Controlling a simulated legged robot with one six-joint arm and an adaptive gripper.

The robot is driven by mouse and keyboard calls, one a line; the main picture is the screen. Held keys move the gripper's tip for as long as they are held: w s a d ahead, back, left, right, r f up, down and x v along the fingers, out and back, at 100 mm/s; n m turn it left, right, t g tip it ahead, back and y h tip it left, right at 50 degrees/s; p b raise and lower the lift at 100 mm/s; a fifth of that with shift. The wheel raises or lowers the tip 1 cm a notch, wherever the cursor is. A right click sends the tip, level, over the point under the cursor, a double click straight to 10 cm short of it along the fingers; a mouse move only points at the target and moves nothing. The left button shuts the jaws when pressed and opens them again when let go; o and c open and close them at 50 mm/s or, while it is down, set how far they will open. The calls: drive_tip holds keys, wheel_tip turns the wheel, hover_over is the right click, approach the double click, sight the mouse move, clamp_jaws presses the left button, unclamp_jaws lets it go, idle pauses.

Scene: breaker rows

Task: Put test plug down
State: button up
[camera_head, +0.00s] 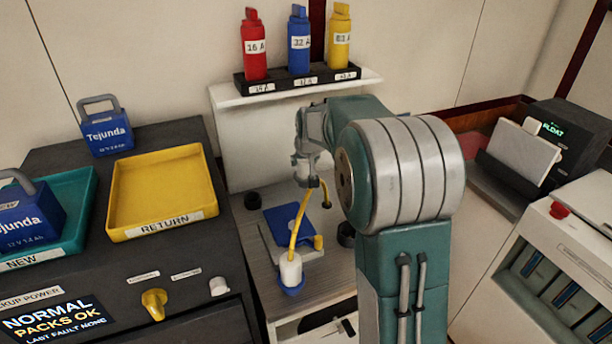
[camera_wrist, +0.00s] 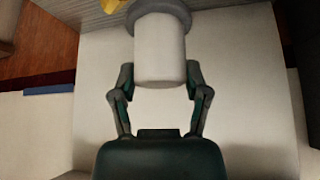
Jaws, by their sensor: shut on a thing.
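The test plug (camera_wrist: 160,50) shows in the wrist view as a white cylinder with a grey collar at its far end. My gripper (camera_wrist: 160,78) is shut on it, with one finger on each side of the white body. In the head view my gripper (camera_head: 317,190) is partly hidden by my arm, above the grey counter (camera_head: 322,287). A yellow cable (camera_head: 299,222) runs from beside the gripper down to a white cylinder with a blue collar (camera_head: 290,270). I cannot tell whether this end touches the counter.
A blue plate (camera_head: 290,226) lies on the counter, near dark round sockets. Yellow return tray (camera_head: 162,195) and teal new tray (camera_head: 75,230) stand left. Red, blue and yellow breakers (camera_head: 299,42) stand on the shelf behind. A dark device (camera_head: 565,145) is at right.

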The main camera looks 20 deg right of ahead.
drive_tip(key=x, duration=0.4)
drive_tip(key=d+x, duration=0.1)
drive_tip(key=x, duration=0.3)
drive_tip(key=d+x, duration=0.1)
drive_tip(key=x, duration=0.3)
drive_tip(key=shift+d, duration=0.4)
drive_tip(key=o, duration=1)
drive_tip(key=shift+a, duration=0.2)
drive_tip(key=shift+c, duration=0.2)
drive_tip(key=shift+o, duration=1.4)
drive_tip(key=shift+a, duration=0.25)
drive_tip(key=shift+d, duration=0.2)
drive_tip(key=shift+r, duration=0.1)
